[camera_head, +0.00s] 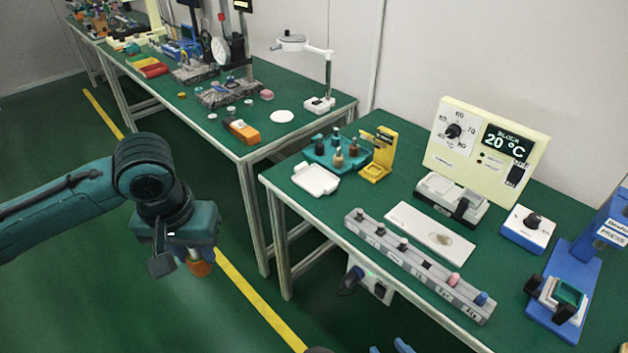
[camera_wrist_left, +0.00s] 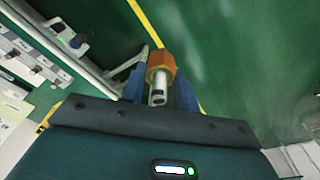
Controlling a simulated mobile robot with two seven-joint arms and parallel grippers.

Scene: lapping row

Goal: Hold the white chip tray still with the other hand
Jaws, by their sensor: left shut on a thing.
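A small white tray (camera_head: 316,179) with a raised rim lies at the left front of the near green table. My left gripper (camera_head: 186,260) hangs over the floor left of that table, well away from the tray. It is shut on an orange-brown piece (camera_head: 200,268); in the left wrist view this piece (camera_wrist_left: 161,64) with a metal shaft sits between the blue fingers. Only the blue fingertips of my right gripper (camera_head: 390,348) show at the bottom edge of the head view. They stand apart with nothing visible between them; the rest is cut off.
Behind the tray stand a teal rack (camera_head: 338,155) with several dark knobs and a yellow stand (camera_head: 381,155). A long grey block row (camera_head: 415,262) and a white plate (camera_head: 430,230) lie to the right. A blue press (camera_head: 570,290) stands far right. A gap separates the two tables.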

